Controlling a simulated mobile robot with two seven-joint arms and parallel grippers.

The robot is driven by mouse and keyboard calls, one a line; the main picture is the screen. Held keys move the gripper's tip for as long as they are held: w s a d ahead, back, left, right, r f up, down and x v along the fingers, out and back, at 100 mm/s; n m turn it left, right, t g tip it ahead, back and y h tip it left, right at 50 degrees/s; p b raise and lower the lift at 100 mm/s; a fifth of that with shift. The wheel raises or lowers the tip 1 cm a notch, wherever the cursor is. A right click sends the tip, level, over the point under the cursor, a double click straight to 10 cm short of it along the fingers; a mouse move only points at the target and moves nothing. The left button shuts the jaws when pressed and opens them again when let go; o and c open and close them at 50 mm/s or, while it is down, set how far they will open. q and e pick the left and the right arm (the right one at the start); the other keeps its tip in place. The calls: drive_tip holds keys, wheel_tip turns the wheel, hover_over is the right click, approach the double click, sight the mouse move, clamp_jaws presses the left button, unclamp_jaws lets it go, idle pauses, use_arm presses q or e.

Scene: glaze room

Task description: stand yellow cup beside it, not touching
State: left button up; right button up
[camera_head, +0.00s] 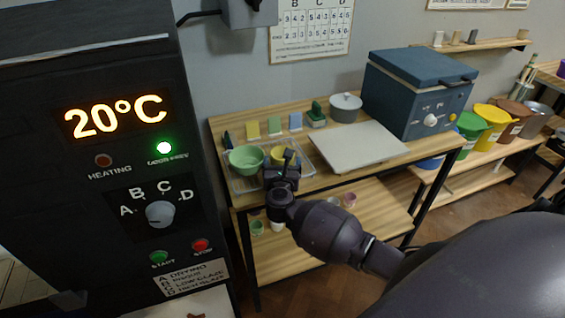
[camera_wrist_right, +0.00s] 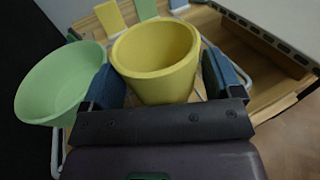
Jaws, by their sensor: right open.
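The yellow cup (camera_head: 278,154) stands upright on the wire rack (camera_head: 236,186) at the left end of the table; it also shows in the right wrist view (camera_wrist_right: 156,60). The green bowl (camera_head: 246,158) is on the rack just left of the cup, and it shows in the wrist view (camera_wrist_right: 62,84). My right gripper (camera_head: 283,168) is open, with one blue-padded finger on each side of the cup. The left finger sits in the gap between cup and bowl, which look apart. The gripper hides the cup's lower part.
Coloured test tiles (camera_head: 274,126) stand behind the rack. A black kiln panel (camera_head: 110,150) fills the left. Small cups are on the lower shelf.

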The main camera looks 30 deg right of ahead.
drive_tip(key=c, duration=0.8)
drive_tip(key=shift+r, duration=0.1)
